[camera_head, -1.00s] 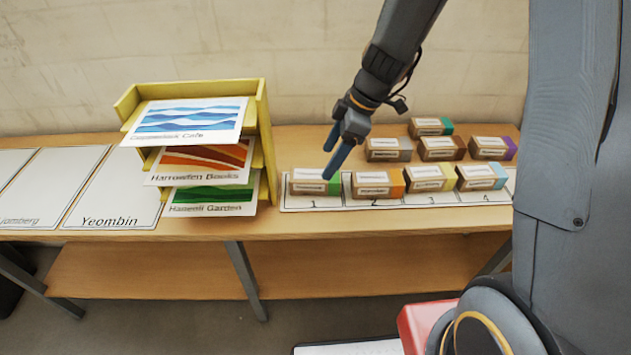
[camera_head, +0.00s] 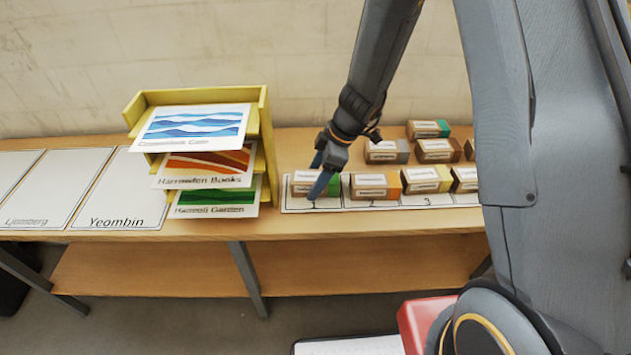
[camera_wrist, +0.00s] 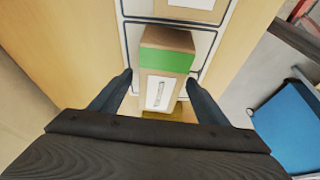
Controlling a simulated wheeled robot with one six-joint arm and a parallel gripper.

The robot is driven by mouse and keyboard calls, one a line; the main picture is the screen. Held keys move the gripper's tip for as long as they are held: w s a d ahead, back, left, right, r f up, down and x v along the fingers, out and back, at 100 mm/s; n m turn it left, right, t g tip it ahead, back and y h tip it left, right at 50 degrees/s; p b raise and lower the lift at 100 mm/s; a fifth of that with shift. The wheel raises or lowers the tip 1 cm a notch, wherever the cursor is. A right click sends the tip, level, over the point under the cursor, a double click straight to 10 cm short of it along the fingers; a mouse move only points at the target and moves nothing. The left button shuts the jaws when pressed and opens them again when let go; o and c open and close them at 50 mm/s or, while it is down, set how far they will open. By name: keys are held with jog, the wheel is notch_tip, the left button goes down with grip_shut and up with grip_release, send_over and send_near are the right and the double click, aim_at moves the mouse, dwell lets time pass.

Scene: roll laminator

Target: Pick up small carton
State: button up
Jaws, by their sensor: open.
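Several small cartons with white labels and coloured end bands stand on the table. The green-banded carton (camera_head: 307,187) stands on slot 1 of the numbered strip. My gripper (camera_head: 318,179) is over this carton, fingers pointing down. In the wrist view the same carton (camera_wrist: 162,75) lies between the two blue fingers of my open gripper (camera_wrist: 158,82), with gaps at both sides. In the head view the fingers partly hide the carton.
An orange-banded carton (camera_head: 373,186) and a yellow-banded carton (camera_head: 425,178) stand to the right on the strip (camera_head: 385,205). More cartons stand behind. A yellow tray rack (camera_head: 268,135) with printed sheets stands to the left. My arm hides the right end.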

jog(key=c, duration=1.2)
